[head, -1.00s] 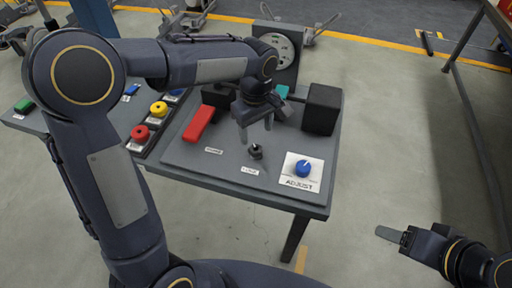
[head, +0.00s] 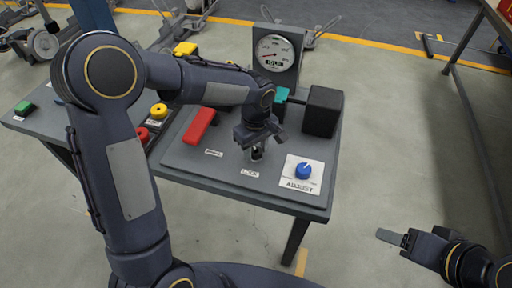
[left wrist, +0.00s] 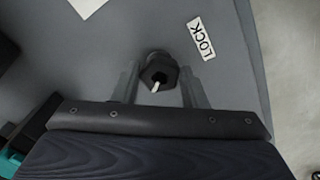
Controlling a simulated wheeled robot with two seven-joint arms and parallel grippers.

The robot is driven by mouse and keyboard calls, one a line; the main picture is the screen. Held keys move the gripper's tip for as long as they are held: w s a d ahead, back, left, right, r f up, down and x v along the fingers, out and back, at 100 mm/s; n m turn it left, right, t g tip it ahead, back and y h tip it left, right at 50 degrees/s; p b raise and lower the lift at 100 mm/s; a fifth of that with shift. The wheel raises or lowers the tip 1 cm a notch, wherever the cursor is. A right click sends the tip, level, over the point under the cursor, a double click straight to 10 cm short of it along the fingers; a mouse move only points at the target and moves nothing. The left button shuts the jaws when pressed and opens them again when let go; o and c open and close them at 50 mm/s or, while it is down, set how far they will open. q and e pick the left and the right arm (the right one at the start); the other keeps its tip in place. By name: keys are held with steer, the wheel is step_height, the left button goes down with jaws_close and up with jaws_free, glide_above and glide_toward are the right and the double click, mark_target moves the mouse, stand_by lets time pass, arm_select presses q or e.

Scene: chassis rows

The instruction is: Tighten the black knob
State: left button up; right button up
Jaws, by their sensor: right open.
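The black knob (head: 257,154), with a white pointer mark, sits on the grey panel of the bench by the LOCK label (head: 250,173). It also shows in the left wrist view (left wrist: 158,72). My left gripper (head: 256,148) is directly over it, pointing down. In the left wrist view its two fingers (left wrist: 160,88) stand on either side of the knob with a small gap at each side, so it looks open. My right gripper (head: 391,238) is open and empty at the lower right, away from the bench.
A blue knob (head: 303,171) on a white ADJUST plate is right of the black knob. A red handle (head: 199,125), a black block (head: 322,111) and a gauge (head: 276,50) reading IDLE stand behind. Red and yellow buttons (head: 158,111) are at left.

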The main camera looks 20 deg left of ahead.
arm_select(q)
steer(key=c, duration=0.5)
steer(key=shift+m, duration=0.3)
